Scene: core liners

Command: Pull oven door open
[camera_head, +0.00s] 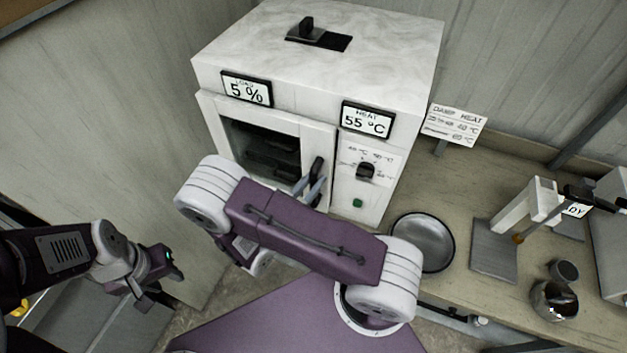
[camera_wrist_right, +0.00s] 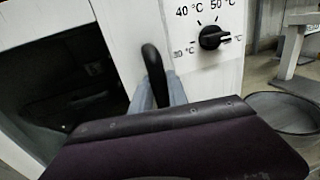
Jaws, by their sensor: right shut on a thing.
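The white oven (camera_head: 250,65) stands on the bench with its front towards me. Its door (camera_head: 312,148) has a dark window and a black vertical handle (camera_head: 317,168) at the door's right edge; the handle also shows in the right wrist view (camera_wrist_right: 155,72). My right gripper (camera_head: 308,188) is at the handle, its grey fingers shut around the lower part; my right arm hides the rest. Whether the door stands slightly ajar I cannot tell from the head view. My left gripper (camera_head: 160,283) hangs at the lower left, away from the oven, and its fingers are too unclear to judge.
A heat dial (camera_head: 366,171) and a green button (camera_head: 357,203) sit right of the door. A round metal pan (camera_head: 422,242), a white stand (camera_head: 528,212) and small metal cups (camera_head: 554,300) are on the bench at right. A wall is close on the left.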

